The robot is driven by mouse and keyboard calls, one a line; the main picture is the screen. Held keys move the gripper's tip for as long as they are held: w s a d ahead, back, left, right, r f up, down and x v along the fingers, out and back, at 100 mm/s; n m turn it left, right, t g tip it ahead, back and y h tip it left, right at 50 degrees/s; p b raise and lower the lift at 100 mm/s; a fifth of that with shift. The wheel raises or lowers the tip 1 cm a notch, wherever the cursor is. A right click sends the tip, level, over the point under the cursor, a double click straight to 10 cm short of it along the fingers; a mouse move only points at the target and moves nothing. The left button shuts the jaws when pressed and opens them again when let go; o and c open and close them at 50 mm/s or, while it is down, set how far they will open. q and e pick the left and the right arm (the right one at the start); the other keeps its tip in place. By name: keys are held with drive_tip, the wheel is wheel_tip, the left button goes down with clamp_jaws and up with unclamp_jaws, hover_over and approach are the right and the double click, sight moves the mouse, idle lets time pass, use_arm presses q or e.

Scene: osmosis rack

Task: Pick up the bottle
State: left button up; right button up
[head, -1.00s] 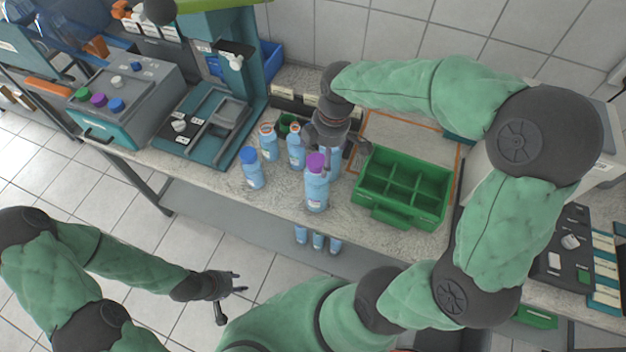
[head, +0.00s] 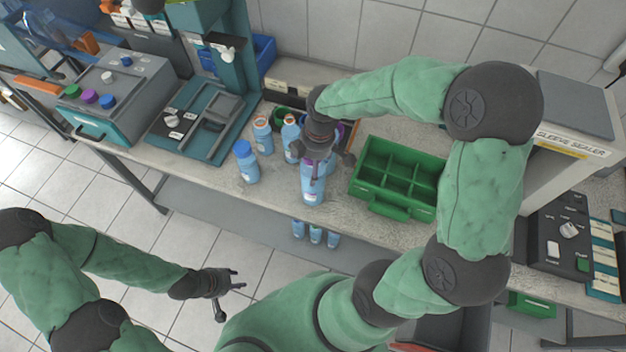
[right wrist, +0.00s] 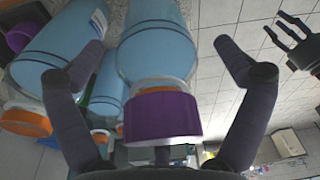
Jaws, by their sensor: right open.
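A light-blue bottle with a purple cap (head: 312,188) stands upright near the front edge of the bench. My right gripper (head: 320,160) is over its top and partly hides the cap. In the right wrist view the purple cap (right wrist: 163,118) and the bottle's body lie between the two spread fingers (right wrist: 160,60), with gaps on both sides. My left gripper (head: 225,284) is open and empty over the floor, away from the bench.
A blue-capped bottle (head: 246,162) and orange-ringed bottles (head: 262,136) stand to the left. A green divided crate (head: 406,208) is close on the right. Bottles also show below the bench edge (head: 315,235). A teal machine (head: 205,130) stands further left.

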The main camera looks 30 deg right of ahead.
drive_tip(key=c, duration=1.6)
drive_tip(key=shift+c, duration=0.5)
drive_tip(key=shift+r, duration=0.1)
